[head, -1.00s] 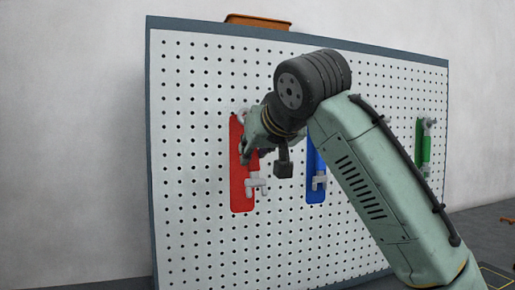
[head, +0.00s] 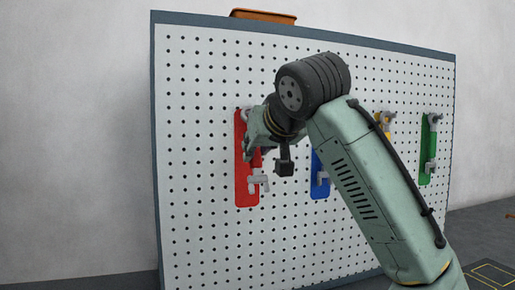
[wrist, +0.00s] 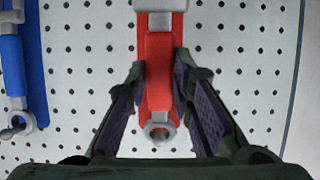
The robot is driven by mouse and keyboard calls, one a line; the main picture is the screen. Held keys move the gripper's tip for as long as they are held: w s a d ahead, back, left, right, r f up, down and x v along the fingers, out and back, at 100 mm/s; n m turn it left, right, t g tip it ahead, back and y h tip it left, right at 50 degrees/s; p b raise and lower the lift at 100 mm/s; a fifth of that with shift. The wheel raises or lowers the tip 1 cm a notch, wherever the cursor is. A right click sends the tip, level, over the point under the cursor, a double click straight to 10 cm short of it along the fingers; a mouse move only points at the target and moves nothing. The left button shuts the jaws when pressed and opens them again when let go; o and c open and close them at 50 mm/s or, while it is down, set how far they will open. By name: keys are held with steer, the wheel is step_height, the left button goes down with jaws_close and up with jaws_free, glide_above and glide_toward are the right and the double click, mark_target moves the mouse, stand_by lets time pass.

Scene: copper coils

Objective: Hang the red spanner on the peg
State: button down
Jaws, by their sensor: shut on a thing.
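The red spanner (wrist: 159,75) has a red handle, a grey ring end (wrist: 157,129) and a grey jaw end. My gripper (wrist: 160,95) is shut on its handle close to the ring end. In the head view my gripper (head: 254,145) is in front of the red backplate (head: 241,190) on the pegboard. The spanner's grey jaw (head: 258,182) shows low on that plate, and the ring end is uppermost. The peg cannot be made out, and I cannot tell whether the ring is around it.
The white pegboard (head: 210,235) fills the middle. A blue spanner (wrist: 10,65) hangs beside the red one, with yellow (head: 384,120) and green (head: 429,148) ones farther right, partly behind my arm. An orange tray (head: 263,15) shows above the board's top edge.

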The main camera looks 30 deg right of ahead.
steer(key=c, duration=1.3)
jaws_free()
steer(key=v, duration=1.2)
steer(key=shift+r, duration=0.1)
